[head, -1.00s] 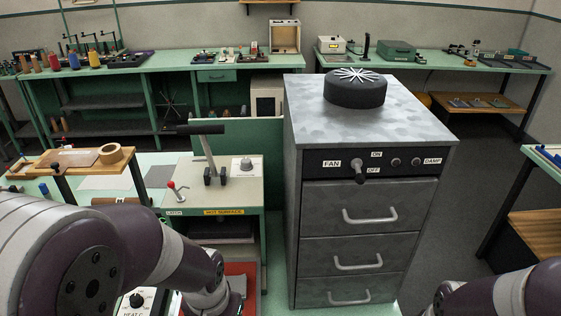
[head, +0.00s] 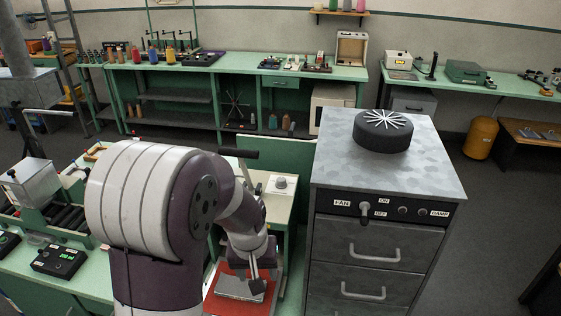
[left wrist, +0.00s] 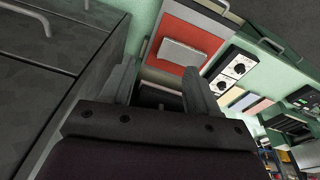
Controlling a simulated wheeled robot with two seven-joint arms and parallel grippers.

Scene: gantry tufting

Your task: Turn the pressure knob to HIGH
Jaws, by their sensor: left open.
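Two black dials on a white panel show in the left wrist view, one at the upper right (left wrist: 239,68) and one below it (left wrist: 220,86). Their labels are too small to read. A pale round knob (head: 281,183) sits on the press top in the head view. I cannot tell which of these is the pressure knob. My left gripper (left wrist: 158,92) is open and empty, with the dials to the right of its fingers. In the head view the left gripper (head: 256,286) is over the red pad, and my arm hides the dials. My right gripper is out of view.
A grey plate (head: 238,289) lies on the red pad (head: 215,305). A grey drawer cabinet (head: 370,256) with a FAN switch stands close right of the left gripper. A black press lever (head: 238,153) rises behind my arm. A bench with a digital display (head: 62,259) is left.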

